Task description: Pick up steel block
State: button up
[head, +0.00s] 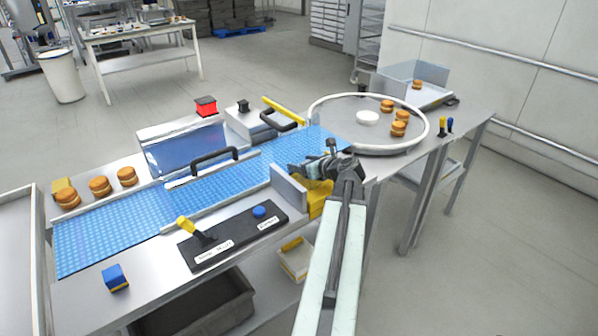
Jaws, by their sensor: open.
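My gripper (299,170) is open, above the front edge of the blue conveyor belt (215,187), and its fingers point left. No block can be named steel with certainty. A grey upright metal piece (287,187) stands at the belt's front edge, just below and left of my gripper; whether it is a loose block or a fixed guide I cannot tell. A yellow piece (318,204) shows below my gripper, partly hidden by it.
A black control panel (227,240) with a yellow-handled lever lies in front of the belt. A round rimmed table (345,126) with filled rounds is behind my gripper. More rounds (100,186) sit at left.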

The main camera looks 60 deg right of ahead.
jog(key=shift+s+r, duration=0.1)
jog(key=shift+r, duration=0.05)
grip_shut()
notch_tip(320, 180, up, 10)
jog(key=p, duration=1)
